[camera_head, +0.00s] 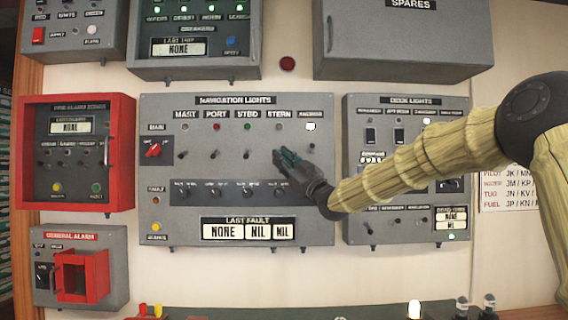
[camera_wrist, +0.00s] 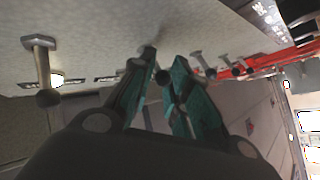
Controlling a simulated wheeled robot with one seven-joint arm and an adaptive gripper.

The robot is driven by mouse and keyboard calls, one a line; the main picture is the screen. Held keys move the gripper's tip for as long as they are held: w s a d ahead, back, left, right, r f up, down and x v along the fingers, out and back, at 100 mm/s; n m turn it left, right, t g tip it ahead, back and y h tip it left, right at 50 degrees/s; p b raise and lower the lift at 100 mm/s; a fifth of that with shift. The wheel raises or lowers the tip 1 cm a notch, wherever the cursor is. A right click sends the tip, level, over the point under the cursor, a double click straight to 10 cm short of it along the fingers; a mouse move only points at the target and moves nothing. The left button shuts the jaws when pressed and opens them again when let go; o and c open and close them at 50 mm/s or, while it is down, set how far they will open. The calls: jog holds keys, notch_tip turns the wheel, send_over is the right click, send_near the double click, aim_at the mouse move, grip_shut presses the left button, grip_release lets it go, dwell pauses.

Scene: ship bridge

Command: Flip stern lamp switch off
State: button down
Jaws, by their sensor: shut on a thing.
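The navigation lights panel (camera_head: 320,185) is a grey wall box with a row of small toggle switches under the labels MAST, PORT, STBD, STERN and ANCHOR. The stern lamp (camera_head: 278,127) looks unlit, pale grey.
The anchor switch (camera_head: 311,147) is close to the right, under a lit white lamp (camera_head: 311,126). The starboard switch (camera_head: 247,155) is to the left. The deck lights panel (camera_head: 358,215) is behind my arm.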

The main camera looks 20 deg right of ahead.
jog(key=shift+a+f, duration=0.1)
jog(key=c, duration=1.7)
grip_release()
jog(key=o, duration=0.3)
jog(key=shift+w+a, duration=0.15)
jog(key=shift+a, duration=0.05)
jog(key=v, duration=1.2)
jog(key=shift+d, duration=0.2)
